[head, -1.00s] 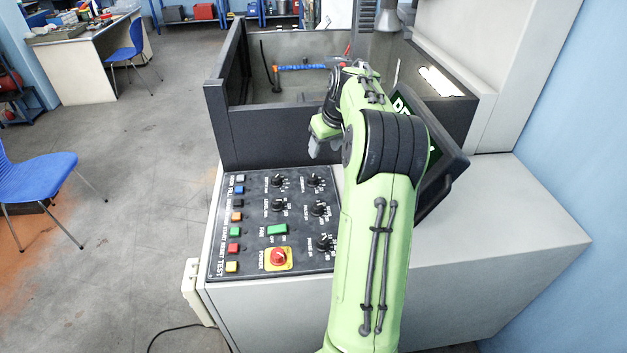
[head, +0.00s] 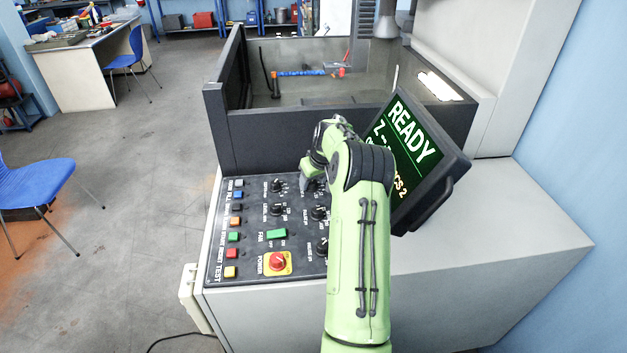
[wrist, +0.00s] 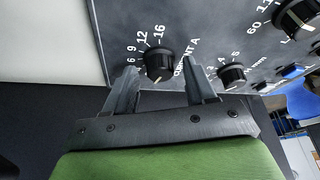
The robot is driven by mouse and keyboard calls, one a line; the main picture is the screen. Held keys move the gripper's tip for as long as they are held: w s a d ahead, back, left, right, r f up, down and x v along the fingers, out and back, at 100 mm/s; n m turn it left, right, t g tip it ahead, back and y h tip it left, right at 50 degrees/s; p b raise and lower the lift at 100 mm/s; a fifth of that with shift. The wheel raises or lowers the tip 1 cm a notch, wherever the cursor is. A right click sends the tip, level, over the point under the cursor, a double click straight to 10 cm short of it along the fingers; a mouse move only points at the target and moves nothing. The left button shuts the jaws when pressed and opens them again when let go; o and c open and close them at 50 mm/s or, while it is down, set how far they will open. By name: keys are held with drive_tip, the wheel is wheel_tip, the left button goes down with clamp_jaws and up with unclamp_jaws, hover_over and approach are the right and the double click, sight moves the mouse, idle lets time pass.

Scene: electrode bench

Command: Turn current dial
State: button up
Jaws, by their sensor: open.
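The current dial (wrist: 160,62) is a black round knob with a pale pointer line. In the wrist view it sits by numbers up to 16 and a partly covered label ending in "ENT A". My gripper (wrist: 160,66) is open, one finger on each side of the dial, with a visible gap on both sides. Whether the fingertips reach down around the knob is hard to tell. In the head view my gripper (head: 307,178) is low over the upper right of the control panel (head: 213,262), and the arm hides the dial there.
Neighbouring knobs (wrist: 231,76) stand close to the right finger. The panel also bears a fan switch (head: 276,234), a red power knob (head: 278,261) and a column of coloured buttons. A tilted screen (head: 414,140) reading "READY" stands right of my arm. A dark tank wall (head: 265,145) rises behind the panel.

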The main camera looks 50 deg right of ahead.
clamp_jaws()
idle(0.3)
drive_tip(key=m+h, duration=0.1)
drive_tip(key=m, duration=0.1)
drive_tip(key=shift+w+a+m+g+b, duration=0.1)
drive_tip(key=shift+a+m+g+b, duration=0.05)
drive_tip(key=shift+m+g+b, duration=0.2)
drive_tip(key=shift+m+g+h, duration=0.35)
drive_tip(key=shift+m+h, duration=0.05)
drive_tip(key=shift+m, duration=1.15)
unclamp_jaws()
